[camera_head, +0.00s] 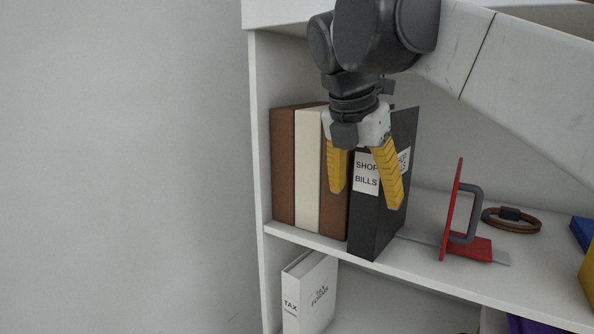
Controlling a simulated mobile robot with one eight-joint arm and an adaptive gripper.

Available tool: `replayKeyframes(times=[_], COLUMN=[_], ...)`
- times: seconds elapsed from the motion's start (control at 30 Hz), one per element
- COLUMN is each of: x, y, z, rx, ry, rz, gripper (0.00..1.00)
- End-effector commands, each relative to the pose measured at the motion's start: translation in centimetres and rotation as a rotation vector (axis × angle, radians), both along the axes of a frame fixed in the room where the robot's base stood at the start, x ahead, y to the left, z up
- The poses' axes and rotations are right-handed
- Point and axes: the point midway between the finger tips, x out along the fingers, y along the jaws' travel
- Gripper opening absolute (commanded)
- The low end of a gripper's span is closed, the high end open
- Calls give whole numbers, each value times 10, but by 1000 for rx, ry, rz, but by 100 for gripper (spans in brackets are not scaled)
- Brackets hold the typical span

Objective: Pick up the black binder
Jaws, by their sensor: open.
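The black binder (364,226) stands upright on the white shelf, with white labels reading "SHOP BILLS" on its spine and side. It is at the right end of a row of upright binders. My gripper (366,200) points down in front of the row, with yellow fingers spread apart. In the picture one finger overlaps the brown binder and the other overlaps the black binder's right part. The fingers hide part of the label. I cannot tell whether they touch the binder.
Left of the black binder stand a brown binder (335,218), a cream binder (307,180) and another brown one (284,170). To the right are a red bracket-like tool (452,215) and a brown ring-shaped item (511,220). A white "TAX FORMS" binder (312,295) is on the shelf below.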

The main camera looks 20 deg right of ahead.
Motion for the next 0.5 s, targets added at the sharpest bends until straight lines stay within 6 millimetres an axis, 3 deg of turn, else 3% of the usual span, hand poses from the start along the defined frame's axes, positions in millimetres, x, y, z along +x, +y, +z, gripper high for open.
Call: replayKeyframes(times=[0.3, 0.37, 0.5], x=[2, 2, 2], y=[-3, -3, -3], z=[-9, -9, -8], rx=[0, 0, 0], ry=[0, 0, 0], rz=[-1, -1, -1], gripper=[75, 60, 18])
